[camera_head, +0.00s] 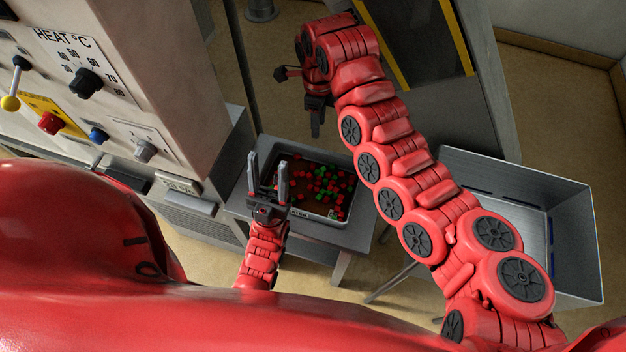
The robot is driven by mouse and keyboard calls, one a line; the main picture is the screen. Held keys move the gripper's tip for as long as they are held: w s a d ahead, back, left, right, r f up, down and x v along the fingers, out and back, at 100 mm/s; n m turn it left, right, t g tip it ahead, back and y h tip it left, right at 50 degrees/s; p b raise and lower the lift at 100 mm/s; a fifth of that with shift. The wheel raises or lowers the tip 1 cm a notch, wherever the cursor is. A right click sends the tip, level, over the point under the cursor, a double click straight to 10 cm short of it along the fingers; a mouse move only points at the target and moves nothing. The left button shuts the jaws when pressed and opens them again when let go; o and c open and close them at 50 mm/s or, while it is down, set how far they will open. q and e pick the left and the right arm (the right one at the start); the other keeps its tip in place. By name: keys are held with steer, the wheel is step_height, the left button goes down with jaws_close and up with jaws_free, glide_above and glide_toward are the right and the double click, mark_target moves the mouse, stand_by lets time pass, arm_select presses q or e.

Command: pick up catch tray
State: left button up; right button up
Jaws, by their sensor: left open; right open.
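The catch tray (318,219) is a shallow tray with a pale rim and dark bottom. It holds many small red and green pieces and sits on a low grey stand. My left gripper (267,158) is open, with its two fingers upright in the picture at the tray's left front corner. The fingers overlap the tray's left side in view; I cannot tell if they touch it. My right gripper (298,104) is open and empty, beyond the tray's far edge and apart from it. The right arm hides part of the surroundings to the tray's right.
A grey machine with a control panel (75,85) of knobs and a yellow-ended lever stands left of the tray. A grey stand (345,240) carries the tray. A large grey open bin (577,245) stands at the right. A grey cabinet with yellow edging (480,80) is behind my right arm.

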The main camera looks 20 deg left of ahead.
glide_toward(319, 154)
step_height(319, 154, down, 4)
steer(key=shift+a+f+p, duration=0.1)
steer(key=shift+f+p, duration=0.05)
steer(key=shift+p, duration=0.35)
steer(key=shift+f, duration=0.5)
steer(key=shift+w+f+p, duration=0.1)
steer(key=shift+f+p, duration=0.35)
steer(key=shift+p, duration=0.2)
steer(key=shift+f+p, duration=0.45)
steer(key=shift+f, duration=0.35)
step_height(319, 154, down, 2)
steer(key=shift+f, duration=0.35)
jaws_close()
